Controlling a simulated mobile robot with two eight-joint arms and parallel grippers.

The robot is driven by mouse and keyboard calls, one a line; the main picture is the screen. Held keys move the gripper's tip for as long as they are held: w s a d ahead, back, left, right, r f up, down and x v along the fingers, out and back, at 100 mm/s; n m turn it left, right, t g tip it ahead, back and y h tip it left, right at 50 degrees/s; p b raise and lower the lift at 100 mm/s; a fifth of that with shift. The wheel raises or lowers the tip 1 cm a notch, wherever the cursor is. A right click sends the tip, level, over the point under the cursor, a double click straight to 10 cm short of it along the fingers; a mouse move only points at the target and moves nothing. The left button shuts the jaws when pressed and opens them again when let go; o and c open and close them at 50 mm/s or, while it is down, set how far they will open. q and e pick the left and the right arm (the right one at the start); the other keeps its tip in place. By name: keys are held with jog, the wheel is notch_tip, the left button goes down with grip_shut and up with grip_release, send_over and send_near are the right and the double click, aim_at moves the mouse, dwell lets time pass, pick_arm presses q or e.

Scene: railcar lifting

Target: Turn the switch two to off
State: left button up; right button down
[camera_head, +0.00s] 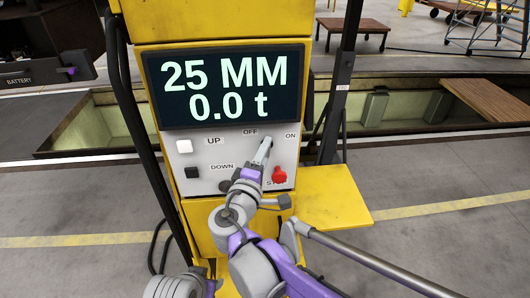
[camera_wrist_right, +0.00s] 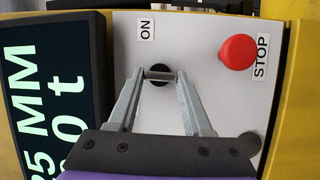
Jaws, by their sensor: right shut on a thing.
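The switch (camera_wrist_right: 158,75) is a round black base with a grey handle on the white control panel, beside the ON label (camera_wrist_right: 147,27). In the wrist view the handle lies crosswise between the fingertips of my right gripper (camera_wrist_right: 161,77), which is shut on it. In the head view my right gripper (camera_head: 263,147) reaches the panel between the OFF label (camera_head: 250,132) and the ON label. It covers the switch there. The OFF label is not visible in the wrist view. My left gripper is not in view.
A red STOP button (camera_head: 279,175) sits just below right of the gripper. White UP (camera_head: 184,146) and black DOWN (camera_head: 191,172) buttons are at left. The display (camera_head: 226,86) above reads 25 MM, 0.0 t. A yellow shelf (camera_head: 335,200) juts out at right.

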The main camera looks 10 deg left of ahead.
jog(key=shift+n, duration=0.5)
jog(key=shift+c, duration=1.6)
grip_release()
